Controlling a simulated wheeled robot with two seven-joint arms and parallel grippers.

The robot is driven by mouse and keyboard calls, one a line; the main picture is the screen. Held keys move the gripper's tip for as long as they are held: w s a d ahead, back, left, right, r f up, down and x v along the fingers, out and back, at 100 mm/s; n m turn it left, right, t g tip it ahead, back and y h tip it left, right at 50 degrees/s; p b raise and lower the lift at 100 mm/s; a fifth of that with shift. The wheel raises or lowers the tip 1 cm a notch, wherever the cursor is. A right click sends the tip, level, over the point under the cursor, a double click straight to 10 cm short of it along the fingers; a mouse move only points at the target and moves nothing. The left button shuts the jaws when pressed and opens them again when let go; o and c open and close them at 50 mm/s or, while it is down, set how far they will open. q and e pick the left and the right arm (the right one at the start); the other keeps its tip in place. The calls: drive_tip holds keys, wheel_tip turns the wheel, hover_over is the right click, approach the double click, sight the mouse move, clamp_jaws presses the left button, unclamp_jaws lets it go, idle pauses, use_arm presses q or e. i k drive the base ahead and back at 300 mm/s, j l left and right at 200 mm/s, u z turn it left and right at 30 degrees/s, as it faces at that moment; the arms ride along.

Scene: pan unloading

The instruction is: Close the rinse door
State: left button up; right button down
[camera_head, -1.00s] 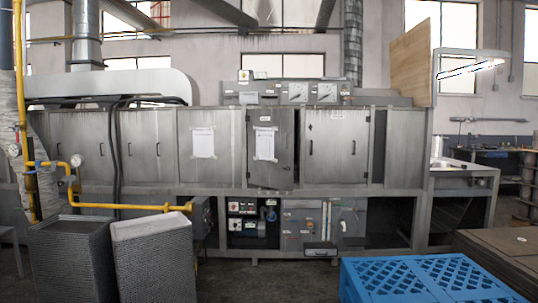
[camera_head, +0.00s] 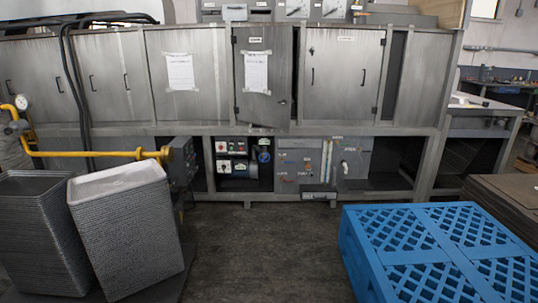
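A grey metal door (camera_head: 262,110) with a small label and a white sheet of paper (camera_head: 256,72) is near the middle of the long machine (camera_head: 210,130). It stands slightly ajar. Its hinges are on the left, and its right edge sits forward with a dark gap beside it. The label is too small to read, so I cannot confirm that it is the rinse door. The neighbouring doors on the machine look shut. Neither of my grippers is in view.
Stacks of grey trays (camera_head: 125,225) stand at the front left, beside a yellow pipe (camera_head: 100,154). A blue plastic pallet (camera_head: 440,255) fills the front right, with a brown stack (camera_head: 508,205) behind it. Bare floor (camera_head: 265,250) lies between the trays and pallet.

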sight(263, 55)
drive_tip(key=i, duration=3.2)
